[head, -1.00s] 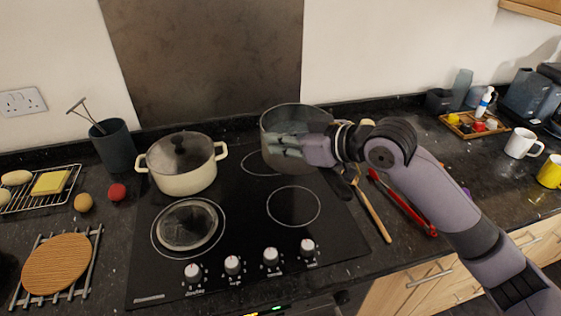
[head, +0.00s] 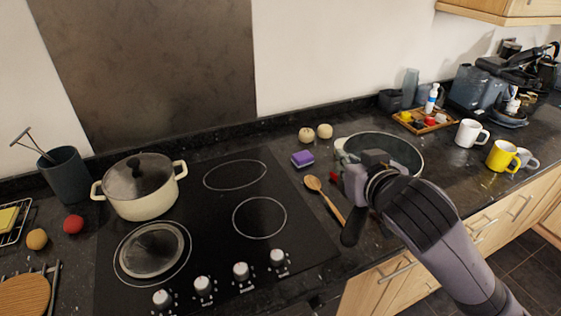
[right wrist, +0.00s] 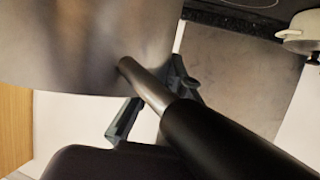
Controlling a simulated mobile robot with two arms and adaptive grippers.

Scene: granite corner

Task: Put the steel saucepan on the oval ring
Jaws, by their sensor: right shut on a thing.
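The steel saucepan (head: 400,152) is in the right half of the head view, above the counter to the right of the hob. My right gripper (head: 354,178) is in front of it and shut on its handle. The handle's black grip (head: 353,226) points toward the front. In the right wrist view the fingers (right wrist: 155,98) are at the steel part of the handle (right wrist: 146,84), and the pan's wall (right wrist: 80,40) fills the upper left. The oval ring (head: 235,175) is bare at the hob's back right. My left gripper is not in view.
A cream lidded pot (head: 143,190) stands at the hob's back left. A round ring (head: 259,218) at front right is bare. A wooden spoon (head: 323,198), a purple sponge (head: 302,159) and two pale round items lie right of the hob. Mugs (head: 503,155) stand farther right.

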